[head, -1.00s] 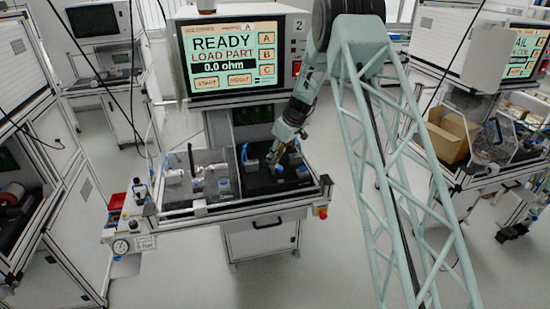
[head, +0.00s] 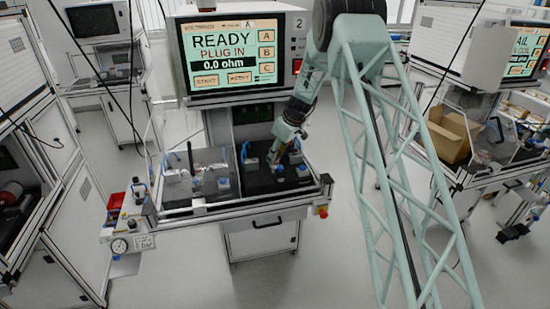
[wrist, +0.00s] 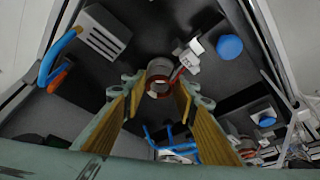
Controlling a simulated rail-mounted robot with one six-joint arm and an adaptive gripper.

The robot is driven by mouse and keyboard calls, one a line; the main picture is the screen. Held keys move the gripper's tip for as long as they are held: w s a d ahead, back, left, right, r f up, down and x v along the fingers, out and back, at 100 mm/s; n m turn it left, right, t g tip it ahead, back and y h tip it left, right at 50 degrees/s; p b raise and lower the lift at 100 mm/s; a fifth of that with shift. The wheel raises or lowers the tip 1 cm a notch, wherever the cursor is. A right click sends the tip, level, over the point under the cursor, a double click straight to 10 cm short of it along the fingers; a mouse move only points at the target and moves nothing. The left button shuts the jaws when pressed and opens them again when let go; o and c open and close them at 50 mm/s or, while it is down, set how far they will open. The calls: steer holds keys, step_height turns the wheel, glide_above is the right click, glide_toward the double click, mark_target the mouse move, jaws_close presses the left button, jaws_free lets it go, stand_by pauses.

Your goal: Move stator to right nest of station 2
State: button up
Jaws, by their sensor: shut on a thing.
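The stator (wrist: 160,76), a small ring with a reddish coil, sits between my fingertips in the wrist view. A red lead runs from it to a white tagged connector (wrist: 190,56). My gripper (wrist: 158,92), with yellow-padded fingers, is shut on the stator. In the head view my gripper (head: 275,162) points down into the right nest (head: 262,183) of station 2 (head: 237,58), low over its dark plate. The stator is too small and covered there to make out. The screen reads READY, PLUG IN, 0.0 ohm.
The left nest (head: 180,195) is beside it, with fixture parts on it. A blue round knob (wrist: 229,47) and a grey block with a blue hose (wrist: 103,32) stand close to my fingers. A red button (head: 322,212) is at the front right corner.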

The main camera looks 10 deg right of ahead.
steer(key=o, duration=1)
steer(key=shift+r, duration=0.1)
steer(key=v, duration=1.2)
stand_by(0.4)
